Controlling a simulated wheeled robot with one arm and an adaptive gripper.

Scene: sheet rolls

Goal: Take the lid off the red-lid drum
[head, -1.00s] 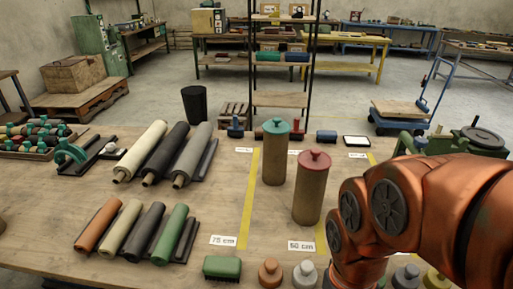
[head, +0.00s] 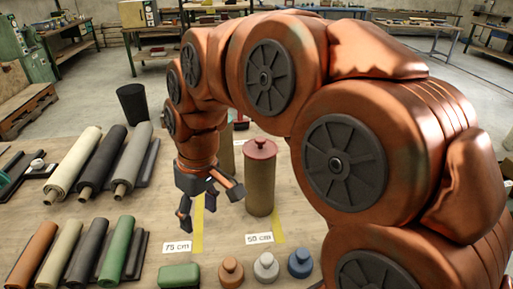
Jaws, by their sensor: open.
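The red-lid drum (head: 260,188) stands upright on the table, a brown cylinder with its red lid (head: 262,148) and knob on top. My gripper (head: 207,212) is open and empty. In the picture it hangs just left of the drum, its fingers pointing down, with a visible gap between them and the drum. A second brown drum (head: 227,158) stands behind, mostly hidden by my arm; its top is not visible.
Several sheet rolls (head: 106,165) lie at the left of the table, with shorter rolls (head: 78,250) in front. A green block (head: 179,276) and several knobbed weights (head: 266,266) line the front. Label cards (head: 177,247) and yellow strips mark the tabletop.

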